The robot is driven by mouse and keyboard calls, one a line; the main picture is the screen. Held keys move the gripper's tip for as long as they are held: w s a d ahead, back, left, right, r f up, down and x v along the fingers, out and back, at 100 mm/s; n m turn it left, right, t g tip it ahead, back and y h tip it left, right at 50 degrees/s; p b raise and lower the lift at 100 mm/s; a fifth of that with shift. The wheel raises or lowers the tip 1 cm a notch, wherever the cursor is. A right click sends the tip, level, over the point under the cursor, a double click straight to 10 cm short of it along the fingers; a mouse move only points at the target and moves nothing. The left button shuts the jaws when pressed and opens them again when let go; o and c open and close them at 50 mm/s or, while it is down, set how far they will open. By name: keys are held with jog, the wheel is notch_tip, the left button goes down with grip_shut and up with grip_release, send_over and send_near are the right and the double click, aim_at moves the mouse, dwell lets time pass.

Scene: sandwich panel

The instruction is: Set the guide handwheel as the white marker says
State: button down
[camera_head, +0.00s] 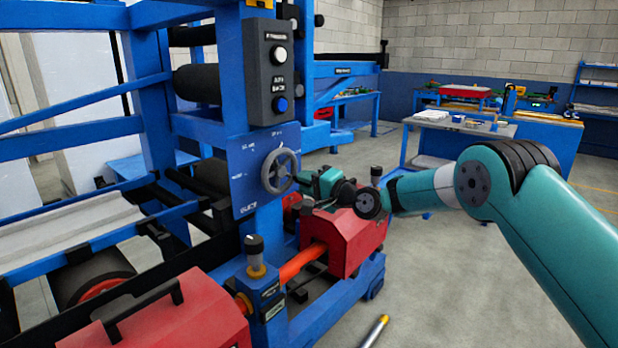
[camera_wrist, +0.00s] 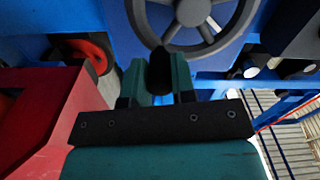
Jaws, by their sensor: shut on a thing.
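The guide handwheel (camera_head: 281,171) is a grey spoked wheel on a blue plate (camera_head: 240,190) with small white marks and lettering around it. In the wrist view the wheel (camera_wrist: 193,12) fills the top, with its hub and spokes showing. My gripper (camera_head: 300,179) is at the wheel's right side in the head view. In the wrist view my gripper (camera_wrist: 160,75) is shut on the wheel's dark handle (camera_wrist: 160,68), which stands between the two teal fingers. The white lettering is too small to read, and I cannot tell which mark is the white marker.
A grey control box (camera_head: 271,75) with a white and a blue button sits above the wheel. A red housing (camera_head: 345,240) lies just below my gripper. A dark-topped post (camera_head: 255,255) stands below the plate. Open floor (camera_head: 450,270) lies to the right.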

aim_at(287, 189)
jog(key=shift+s+a+f+m+p, duration=0.3)
jog(key=shift+s+f+m+p, duration=0.1)
jog(key=shift+m, duration=0.95)
jog(key=shift+s+a+f+m+p, duration=0.25)
jog(key=shift+s+a+f+m, duration=0.1)
jog(key=shift+m, duration=0.95)
jog(key=shift+s+a+f+m+p, duration=0.25)
jog(key=shift+s+f+m+p, duration=0.15)
jog(key=shift+m, duration=0.95)
jog(key=c, duration=0.9)
grip_release()
jog(key=shift+c, duration=0.2)
